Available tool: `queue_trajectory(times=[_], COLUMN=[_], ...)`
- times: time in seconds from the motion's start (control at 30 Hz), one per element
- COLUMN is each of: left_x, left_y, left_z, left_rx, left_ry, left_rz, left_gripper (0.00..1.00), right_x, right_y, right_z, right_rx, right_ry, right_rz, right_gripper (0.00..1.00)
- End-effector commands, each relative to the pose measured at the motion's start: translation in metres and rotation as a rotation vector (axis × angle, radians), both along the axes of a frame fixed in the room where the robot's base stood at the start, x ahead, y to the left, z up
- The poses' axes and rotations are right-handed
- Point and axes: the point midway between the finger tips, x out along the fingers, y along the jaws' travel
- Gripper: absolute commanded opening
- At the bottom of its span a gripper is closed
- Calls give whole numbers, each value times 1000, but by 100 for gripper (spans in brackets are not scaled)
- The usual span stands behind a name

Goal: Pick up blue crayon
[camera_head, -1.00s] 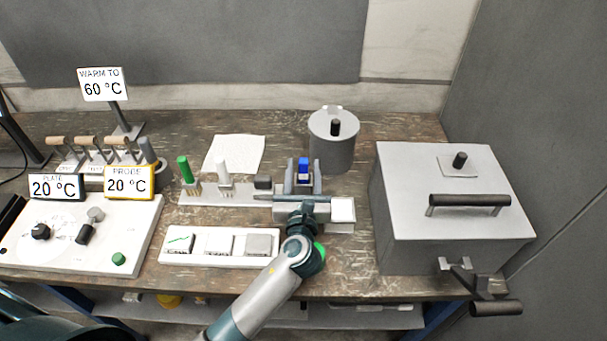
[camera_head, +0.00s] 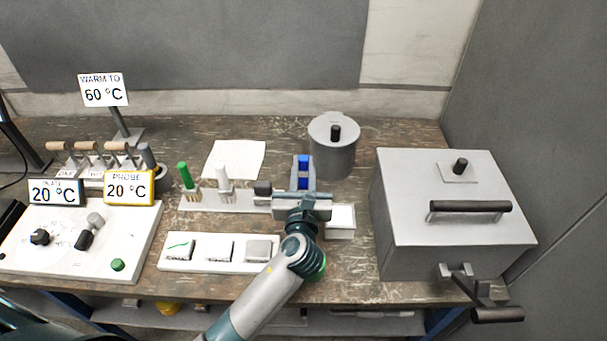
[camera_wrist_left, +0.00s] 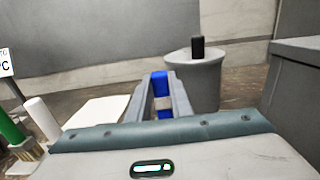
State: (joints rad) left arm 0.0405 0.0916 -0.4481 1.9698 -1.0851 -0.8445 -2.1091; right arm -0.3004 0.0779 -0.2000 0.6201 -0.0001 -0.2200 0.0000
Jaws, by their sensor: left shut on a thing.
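The blue crayon (camera_head: 303,174) stands roughly upright at the right end of the holder row, with a pale band around its middle. It also shows in the left wrist view (camera_wrist_left: 160,93), between the two fingers. My left gripper (camera_head: 302,171) reaches it from the front, and its fingers (camera_wrist_left: 162,98) are shut on the crayon from both sides. The crayon's lower end is hidden behind the gripper body, so I cannot tell whether it touches the holder. My right gripper does not show.
A green crayon (camera_head: 184,175) and a white one (camera_head: 223,178) stand in the pale holder (camera_head: 240,203) to the left. A grey lidded pot (camera_head: 334,150) stands close behind right. A large grey box (camera_head: 450,220) is at the right. A white paper (camera_head: 235,159) lies behind.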

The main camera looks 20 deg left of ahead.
Motion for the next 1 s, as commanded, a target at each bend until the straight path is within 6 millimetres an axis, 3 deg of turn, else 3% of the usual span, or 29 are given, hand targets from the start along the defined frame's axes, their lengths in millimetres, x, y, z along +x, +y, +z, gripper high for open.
queue_trajectory(times=[0.03, 0.6, 1.0], left_x=[0, -28, -33], left_y=[0, -96, -112], left_z=[11, 68, 79], left_rx=[-2, -4, 0], left_ry=[-6, -1, 1], left_rz=[-1, -1, 0], left_gripper=[0, 0, 0], right_x=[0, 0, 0], right_y=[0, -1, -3], right_z=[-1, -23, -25], right_rx=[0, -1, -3], right_ry=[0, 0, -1], right_rz=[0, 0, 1], right_gripper=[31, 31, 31])
